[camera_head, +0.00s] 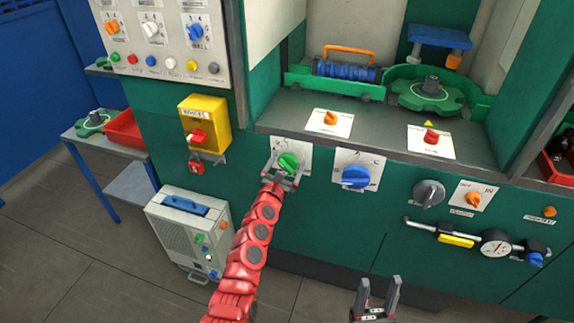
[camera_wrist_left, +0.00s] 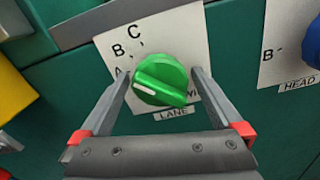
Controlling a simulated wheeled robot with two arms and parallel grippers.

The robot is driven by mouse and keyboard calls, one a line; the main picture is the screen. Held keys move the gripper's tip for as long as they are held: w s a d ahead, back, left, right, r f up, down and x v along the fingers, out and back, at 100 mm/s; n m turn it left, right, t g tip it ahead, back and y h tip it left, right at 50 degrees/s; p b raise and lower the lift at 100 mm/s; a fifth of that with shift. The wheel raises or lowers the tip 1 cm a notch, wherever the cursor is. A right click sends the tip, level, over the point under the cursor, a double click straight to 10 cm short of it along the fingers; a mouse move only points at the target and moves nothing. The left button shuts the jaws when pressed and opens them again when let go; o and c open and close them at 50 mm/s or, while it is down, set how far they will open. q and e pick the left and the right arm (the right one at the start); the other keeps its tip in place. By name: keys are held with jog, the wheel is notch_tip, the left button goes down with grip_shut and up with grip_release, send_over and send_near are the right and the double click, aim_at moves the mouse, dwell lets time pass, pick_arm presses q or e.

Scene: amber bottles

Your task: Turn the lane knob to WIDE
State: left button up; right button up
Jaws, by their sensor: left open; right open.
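The green lane knob (camera_wrist_left: 161,80) sits on a white plate (camera_wrist_left: 183,42) labelled LANE. Letters A, B and C run up its left side, and a partly hidden word beginning "WI" is at the lower right. The white mark on the knob is on its left side, nearest to A. In the head view the knob (camera_head: 288,163) is on the green front panel. My left gripper (camera_head: 283,178) is open, with one finger on each side of the knob; I cannot tell whether they touch it. My right gripper (camera_head: 377,292) is open and empty, low in front of the panel.
The blue HEAD knob (camera_head: 356,177) is just right of the lane knob. A yellow box (camera_head: 204,122) with a red padlock below is on the left. A grey shelf (camera_head: 375,131) juts out above.

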pick_arm(q)
jog(key=shift+c, duration=0.3)
jog(key=c, duration=1.2)
